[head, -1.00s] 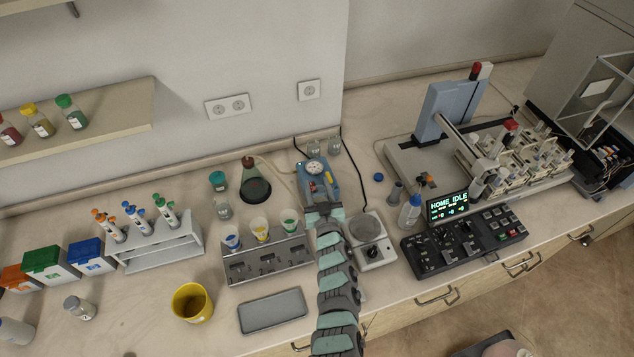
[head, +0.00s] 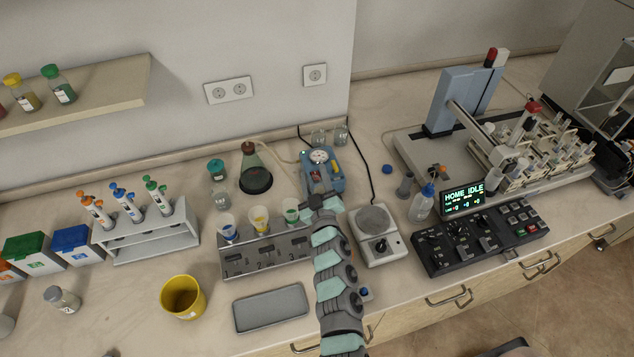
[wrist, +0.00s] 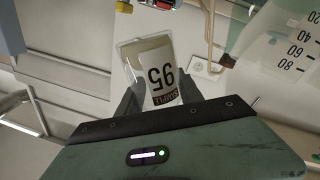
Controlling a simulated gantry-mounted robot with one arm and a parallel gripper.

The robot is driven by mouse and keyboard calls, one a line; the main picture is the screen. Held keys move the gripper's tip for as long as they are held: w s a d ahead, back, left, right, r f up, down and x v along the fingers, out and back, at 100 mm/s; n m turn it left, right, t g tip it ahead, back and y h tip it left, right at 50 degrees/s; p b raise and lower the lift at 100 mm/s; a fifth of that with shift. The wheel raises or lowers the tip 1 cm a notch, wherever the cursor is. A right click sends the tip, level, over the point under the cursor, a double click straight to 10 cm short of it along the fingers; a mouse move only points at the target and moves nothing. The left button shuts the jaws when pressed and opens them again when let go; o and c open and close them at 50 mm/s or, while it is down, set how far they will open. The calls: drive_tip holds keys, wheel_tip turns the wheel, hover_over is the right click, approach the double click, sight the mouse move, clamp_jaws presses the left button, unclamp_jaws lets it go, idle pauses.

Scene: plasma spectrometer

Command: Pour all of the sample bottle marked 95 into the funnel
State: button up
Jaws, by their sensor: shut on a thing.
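The sample bottle marked 95 (wrist: 153,58), clear with a white label, is between the two fingers of my gripper (wrist: 160,92) in the wrist view. Its label reads upside down in that picture. In the head view my gripper (head: 325,201) is just in front of the blue pump unit, right of the cup rack; the bottle is hidden or too small to tell there. Three cone-shaped cups, possibly funnels, sit in the rack: blue (head: 228,228), yellow (head: 260,219) and green (head: 291,211). I cannot tell which is the task's funnel.
A flask (head: 256,174) and the blue pump unit (head: 319,171) stand behind the rack. A hotplate (head: 375,234) is right of my arm. A grey tray (head: 270,309) and yellow pot (head: 183,297) are in front. A graduated vessel (wrist: 278,45) shows in the wrist view.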

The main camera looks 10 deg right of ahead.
drive_tip(key=shift+a+f+n+b, duration=0.3)
drive_tip(key=shift+n+b, duration=0.3)
drive_tip(key=shift+b, duration=0.2)
drive_tip(key=a+n+b, duration=0.1)
drive_tip(key=n+b, duration=0.1)
drive_tip(key=a+n+y+b, duration=0.1)
drive_tip(key=n+b, duration=0.2)
drive_tip(key=a+n+b, duration=0.2)
drive_tip(key=b, duration=0.1)
drive_tip(key=shift+s+f+n, duration=0.3)
drive_tip(key=shift+s+f, duration=0.05)
drive_tip(key=shift+n, duration=0.3)
drive_tip(key=shift+s+a+r+n+t+y+b, duration=0.1)
drive_tip(key=shift+r+n+y+b, duration=0.2)
drive_tip(key=shift+n, duration=0.55)
drive_tip(key=shift+w+a+r+n+t+y+b, duration=0.15)
drive_tip(key=shift+n+b, duration=0.3)
drive_tip(key=shift+n, duration=0.35)
drive_tip(key=shift+s+a+r+n+t+y+b, duration=0.15)
drive_tip(key=shift+n+y+b, duration=0.15)
drive_tip(key=shift+n, duration=0.55)
drive_tip(key=shift+a+r+n+g+y+b, duration=0.15)
drive_tip(key=shift+n+b, duration=0.2)
drive_tip(key=shift+n, duration=0.5)
drive_tip(key=shift+a+f+n+g+y+b, duration=0.15)
drive_tip(key=shift+n+b, duration=0.2)
drive_tip(key=shift+n, duration=0.5)
drive_tip(key=shift+d+r, duration=0.1)
drive_tip(key=shift+r, duration=0.1)
